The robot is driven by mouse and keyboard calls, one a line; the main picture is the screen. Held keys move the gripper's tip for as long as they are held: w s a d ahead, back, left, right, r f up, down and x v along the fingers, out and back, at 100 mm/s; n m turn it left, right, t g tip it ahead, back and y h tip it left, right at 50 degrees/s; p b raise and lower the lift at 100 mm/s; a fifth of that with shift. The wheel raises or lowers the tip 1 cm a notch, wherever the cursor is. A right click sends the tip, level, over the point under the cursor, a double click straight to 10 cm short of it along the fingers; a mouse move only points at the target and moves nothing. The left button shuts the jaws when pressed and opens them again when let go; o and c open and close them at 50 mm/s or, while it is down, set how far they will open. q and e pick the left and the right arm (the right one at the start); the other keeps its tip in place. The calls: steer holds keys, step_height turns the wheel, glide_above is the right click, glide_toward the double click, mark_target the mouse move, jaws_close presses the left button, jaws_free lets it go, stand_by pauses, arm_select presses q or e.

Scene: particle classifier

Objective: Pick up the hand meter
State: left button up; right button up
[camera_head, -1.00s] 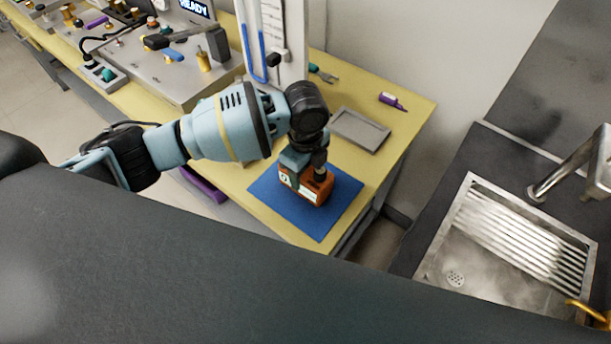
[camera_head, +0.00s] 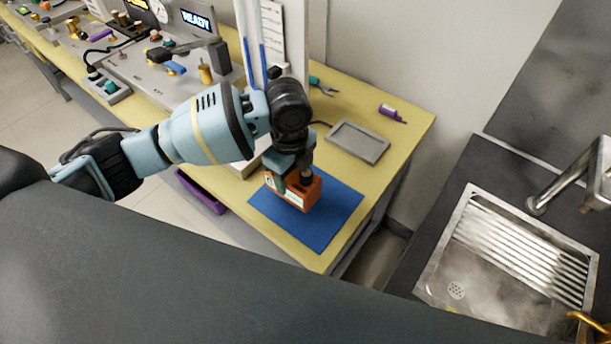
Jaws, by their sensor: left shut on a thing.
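The hand meter (camera_head: 299,196) is an orange box with a pale label on its front side. It is at the left part of the blue mat (camera_head: 325,220) on the yellow bench. My left gripper (camera_head: 291,182) comes down on it from above and is shut on it. The gripper and wrist hide the meter's top. The meter appears raised a little off the mat, though its underside is hidden. My right gripper is not in view.
A grey tray (camera_head: 358,141) lies behind the mat. A purple-and-white bottle (camera_head: 391,113) and a wrench (camera_head: 323,88) lie farther back. An upright panel with blue tubing (camera_head: 262,45) stands behind my wrist. A sink (camera_head: 500,255) is at the right.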

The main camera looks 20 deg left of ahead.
arm_select(q)
steer(key=s+a+r, duration=0.1)
steer(key=s+a, duration=0.4)
steer(key=a, duration=0.6)
steer(key=shift+s+a+r, duration=0.15)
steer(key=shift+s+a, duration=0.2)
